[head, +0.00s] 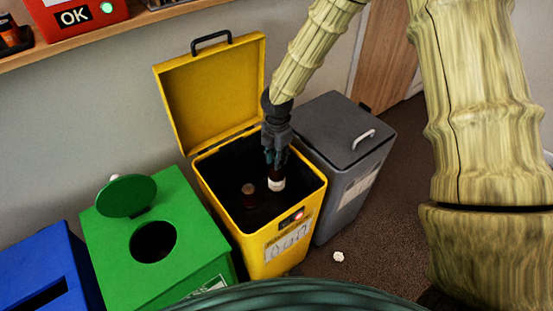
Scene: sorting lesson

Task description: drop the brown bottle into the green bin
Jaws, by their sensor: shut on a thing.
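My gripper (276,158) points down into the mouth of the open yellow bin (284,246). It is shut on a brown bottle (276,174) with a pale band or label low on it. The bottle hangs roughly upright inside the outline of the yellow bin's opening; its exact height there I cannot tell. The green bin (195,222) stands just left of the yellow one. Its round lid (127,195) is raised, and its round dark hole (153,242) is open and clear.
Another small brown object (249,190) is inside the yellow bin. The yellow lid (213,95) stands open behind. A grey bin (345,130) with closed lid is at right, a blue bin (48,275) at far left. A crumpled white scrap (338,256) lies on the floor.

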